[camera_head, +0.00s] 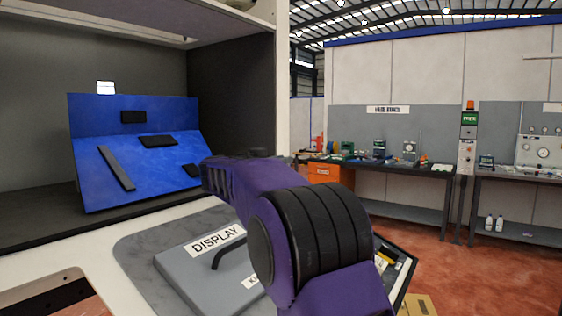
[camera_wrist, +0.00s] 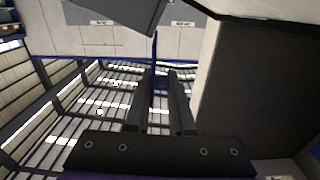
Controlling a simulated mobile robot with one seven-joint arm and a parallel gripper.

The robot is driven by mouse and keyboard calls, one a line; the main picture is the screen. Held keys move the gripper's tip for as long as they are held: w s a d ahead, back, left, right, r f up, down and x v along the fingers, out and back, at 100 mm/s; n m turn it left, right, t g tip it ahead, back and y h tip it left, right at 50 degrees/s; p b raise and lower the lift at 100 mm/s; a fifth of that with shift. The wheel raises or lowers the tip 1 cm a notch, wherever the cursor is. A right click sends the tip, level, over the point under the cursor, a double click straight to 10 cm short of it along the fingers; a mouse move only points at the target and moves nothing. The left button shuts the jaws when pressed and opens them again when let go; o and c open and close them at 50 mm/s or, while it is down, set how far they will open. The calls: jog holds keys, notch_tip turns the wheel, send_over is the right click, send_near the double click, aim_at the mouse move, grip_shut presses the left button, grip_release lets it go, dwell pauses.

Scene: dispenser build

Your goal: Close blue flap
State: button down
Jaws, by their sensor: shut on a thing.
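The blue flap (camera_head: 150,175) is the sloping lower panel of a blue unit in the cabinet at left. It leans out from an upright blue back panel (camera_head: 90,120), with black pieces on its face. My purple arm reaches in from the lower right and ends close to the flap's right side. In the head view my fingertips cannot be clearly made out there. In the wrist view my gripper (camera_wrist: 162,100) has its two dark fingers close together, with a thin blue piece between them. Its contact with the flap is not clearly visible.
A grey lid marked DISPLAY (camera_head: 205,265) with a black handle lies on the counter below my arm. The cabinet's pale side post (camera_head: 282,80) stands just right of the blue unit. Workbenches (camera_head: 400,170) stand far off at right, with open red floor before them.

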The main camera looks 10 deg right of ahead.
jog(key=shift+s+d, duration=0.1)
dwell(0.3)
jog(key=m, duration=0.2)
jog(key=s+d+m, duration=0.1)
jog(key=shift+s+m, duration=0.1)
jog(key=shift+m, duration=0.3)
jog(key=m, duration=0.1)
jog(key=s+d+m+b, duration=0.1)
jog(key=m, duration=0.1)
jog(key=f+m, duration=0.1)
jog(key=shift+s+d+f+m+b, duration=0.1)
jog(key=shift+s+d+m+b, duration=0.1)
jog(key=shift+d+m+b, duration=0.1)
jog(key=m+b, duration=0.1)
jog(key=f+m+b, duration=0.1)
jog(key=m, duration=0.1)
jog(key=s+d+f+m+b, duration=0.1)
jog(key=m, duration=0.1)
jog(key=shift+s+d+f+m+b, duration=0.15)
jog(key=shift+f+m+b, duration=0.15)
jog(key=shift+m+b, duration=0.55)
jog(key=shift+s+d+f+m+b, duration=0.1)
jog(key=shift+f+m+b, duration=0.15)
jog(key=shift+m+b, duration=0.55)
jog(key=shift+m, duration=0.25)
jog(key=c, duration=0.8)
grip_release()
jog(key=shift+c, duration=0.2)
jog(key=shift+p, duration=0.3)
